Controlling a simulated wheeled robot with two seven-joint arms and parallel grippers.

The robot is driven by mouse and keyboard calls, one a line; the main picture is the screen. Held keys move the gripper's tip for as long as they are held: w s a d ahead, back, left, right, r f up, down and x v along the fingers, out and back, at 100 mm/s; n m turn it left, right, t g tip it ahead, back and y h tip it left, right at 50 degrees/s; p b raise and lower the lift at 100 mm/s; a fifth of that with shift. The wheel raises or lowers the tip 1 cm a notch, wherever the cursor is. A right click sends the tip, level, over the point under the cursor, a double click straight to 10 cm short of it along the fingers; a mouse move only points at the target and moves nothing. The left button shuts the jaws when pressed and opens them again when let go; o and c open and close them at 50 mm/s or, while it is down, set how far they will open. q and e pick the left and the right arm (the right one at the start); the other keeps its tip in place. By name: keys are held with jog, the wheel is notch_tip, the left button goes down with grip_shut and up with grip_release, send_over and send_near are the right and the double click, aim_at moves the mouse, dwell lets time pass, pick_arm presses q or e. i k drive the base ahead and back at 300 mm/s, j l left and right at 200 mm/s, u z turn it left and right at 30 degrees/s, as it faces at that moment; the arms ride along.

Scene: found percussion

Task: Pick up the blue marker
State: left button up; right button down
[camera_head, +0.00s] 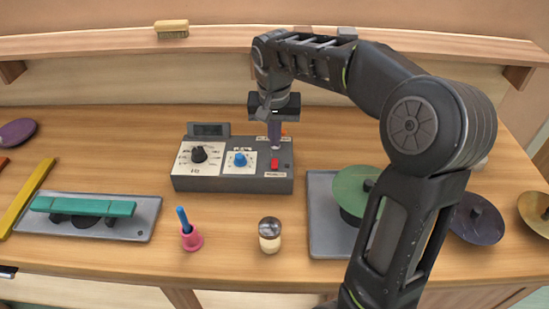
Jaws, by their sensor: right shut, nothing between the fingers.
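The blue marker (182,218) stands upright, slightly tilted, in a small pink holder (192,240) near the table's front edge, left of centre. My right gripper (274,146) points down over the right part of a grey control box (235,184), close to its red switch (275,163). The right gripper is shut with nothing in it. It is well behind and to the right of the marker. I cannot tell whether its tips touch the box. My left gripper is not in view.
A teal bar lies on a grey tray (148,219) at left, beside a yellow bar (28,197). A small jar (270,236) stands right of the holder. A green disc (352,190) sits on another tray (318,236).

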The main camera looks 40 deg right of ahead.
aim_at(180, 210)
jog(key=k+j, duration=0.8)
jog(key=j, duration=0.1)
